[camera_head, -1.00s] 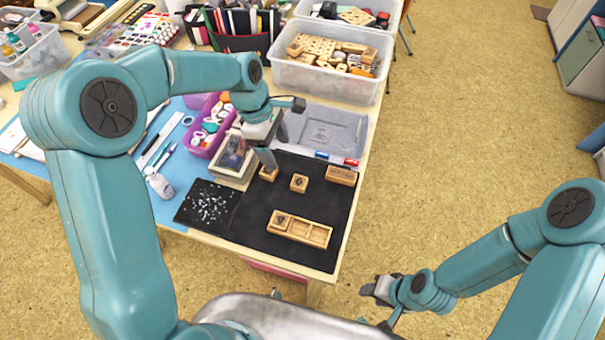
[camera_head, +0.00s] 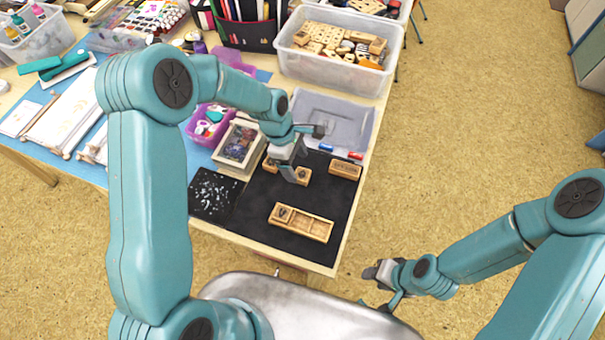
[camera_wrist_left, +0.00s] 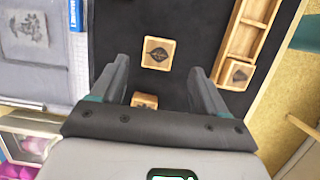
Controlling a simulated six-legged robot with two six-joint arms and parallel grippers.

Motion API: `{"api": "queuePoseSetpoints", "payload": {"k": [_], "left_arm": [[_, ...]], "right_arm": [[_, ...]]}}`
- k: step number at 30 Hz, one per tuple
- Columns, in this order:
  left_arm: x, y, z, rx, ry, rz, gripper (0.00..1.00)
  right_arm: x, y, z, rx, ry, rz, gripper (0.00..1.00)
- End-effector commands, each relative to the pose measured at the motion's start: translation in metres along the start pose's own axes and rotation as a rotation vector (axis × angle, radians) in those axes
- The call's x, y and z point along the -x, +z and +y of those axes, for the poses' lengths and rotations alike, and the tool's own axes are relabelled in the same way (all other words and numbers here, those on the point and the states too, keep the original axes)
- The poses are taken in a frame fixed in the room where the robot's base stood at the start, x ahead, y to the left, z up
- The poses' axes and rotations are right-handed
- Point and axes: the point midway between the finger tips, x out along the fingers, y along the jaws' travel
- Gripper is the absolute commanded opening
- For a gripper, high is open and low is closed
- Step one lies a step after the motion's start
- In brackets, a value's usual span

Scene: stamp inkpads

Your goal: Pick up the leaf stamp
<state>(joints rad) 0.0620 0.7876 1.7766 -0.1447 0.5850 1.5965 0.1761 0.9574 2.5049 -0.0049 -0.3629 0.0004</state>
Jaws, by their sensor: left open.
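The leaf stamp (camera_wrist_left: 157,53), a small wooden block with a dark leaf mark on top, lies on the black mat (camera_head: 258,212). In the head view the stamp (camera_head: 304,177) is partly hidden by my left gripper (camera_head: 292,177). My left gripper is open and empty above the mat. In the left wrist view its fingertips (camera_wrist_left: 158,65) frame the stamp from either side, with gaps; contact does not show. My right gripper (camera_head: 378,272) hangs off the table's front right; its jaws are too small to read.
A second small stamp (camera_wrist_left: 145,100) lies close behind, partly covered by the gripper. A wooden compartment tray (camera_head: 316,228) with one stamp (camera_head: 284,214) lies nearer me. A wooden block (camera_head: 345,170), a framed box (camera_head: 238,146) and a grey tray (camera_head: 335,118) stand around.

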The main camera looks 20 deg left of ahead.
Motion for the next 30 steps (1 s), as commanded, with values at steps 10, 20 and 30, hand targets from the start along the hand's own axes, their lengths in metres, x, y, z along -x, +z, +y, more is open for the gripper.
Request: {"api": "queuePoseSetpoints", "payload": {"k": [10,20,30], "left_arm": [[-0.047,0.002,0.002,0.001,-0.003,0.000,0.75],[-0.049,0.002,0.003,0.001,-0.001,0.000,0.45],[-0.048,0.002,0.003,0.001,-0.001,0.000,0.14]], "right_arm": [[0.014,0.000,-0.005,0.000,0.000,0.000,0.43],[0.013,0.000,-0.005,0.000,0.000,0.000,0.43],[0.014,0.000,-0.005,0.000,0.000,0.000,0.43]]}}
